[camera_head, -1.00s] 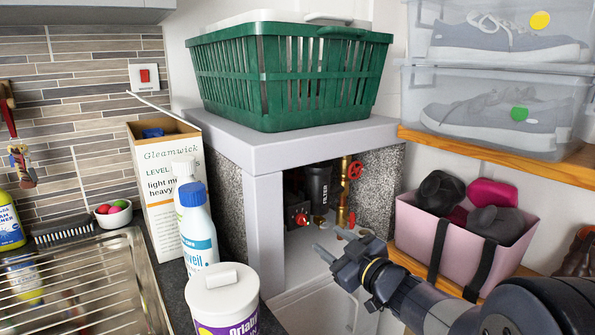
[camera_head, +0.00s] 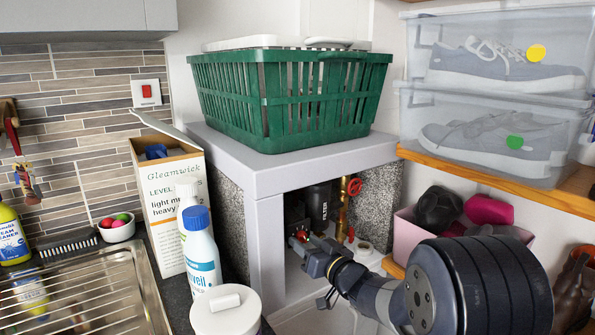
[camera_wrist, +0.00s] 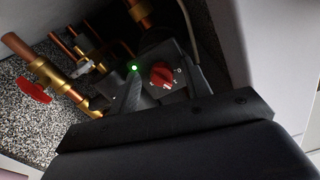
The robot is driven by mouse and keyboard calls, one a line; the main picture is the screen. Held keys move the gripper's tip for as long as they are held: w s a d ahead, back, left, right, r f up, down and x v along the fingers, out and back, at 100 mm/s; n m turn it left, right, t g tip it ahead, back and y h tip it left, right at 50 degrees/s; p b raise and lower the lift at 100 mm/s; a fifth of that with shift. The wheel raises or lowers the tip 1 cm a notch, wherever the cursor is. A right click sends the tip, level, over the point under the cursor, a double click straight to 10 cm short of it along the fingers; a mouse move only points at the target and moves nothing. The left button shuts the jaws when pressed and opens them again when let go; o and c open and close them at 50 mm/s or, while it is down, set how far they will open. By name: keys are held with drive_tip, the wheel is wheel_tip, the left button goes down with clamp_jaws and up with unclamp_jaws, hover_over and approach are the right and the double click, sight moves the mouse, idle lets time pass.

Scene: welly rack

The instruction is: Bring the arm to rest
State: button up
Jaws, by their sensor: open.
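My gripper (camera_head: 304,254) is in front of the opening under the grey worktop, its jaws pointing into the cupboard. It is open, with nothing seen between the jaws. Behind it is a dark pump unit with a red knob (camera_wrist: 162,74) and a lit green light (camera_wrist: 134,68) in the wrist view. A grey finger (camera_wrist: 128,98) reaches close to the unit there; I cannot tell whether it touches. My arm (camera_head: 385,295) comes in from the lower right. The dark gripper body covers the lower part of the wrist view.
Brass and copper pipes with a red valve handle (camera_wrist: 32,88) stand beside the pump. A green basket (camera_head: 290,90) sits on the worktop (camera_head: 300,158). Bottles (camera_head: 200,255) and a white tub (camera_head: 226,315) stand left. A pink bin (camera_head: 405,228) is behind my arm.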

drive_tip(key=m+p, duration=0.1)
drive_tip(key=m, duration=0.1)
drive_tip(key=m+p, duration=0.3)
drive_tip(key=p, duration=0.1)
drive_tip(key=shift+a+r+m, duration=0.1)
drive_tip(key=shift+r+m, duration=0.15)
drive_tip(key=shift+m, duration=0.15)
drive_tip(key=m+p, duration=0.5)
drive_tip(key=shift+s+p, duration=0.1)
drive_tip(key=shift+p, duration=0.25)
drive_tip(key=shift+b+v, duration=0.45)
drive_tip(key=shift+v, duration=0.5)
drive_tip(key=shift+s+f, duration=0.15)
drive_tip(key=shift+s, duration=0.15)
drive_tip(key=shift+d, duration=0.2)
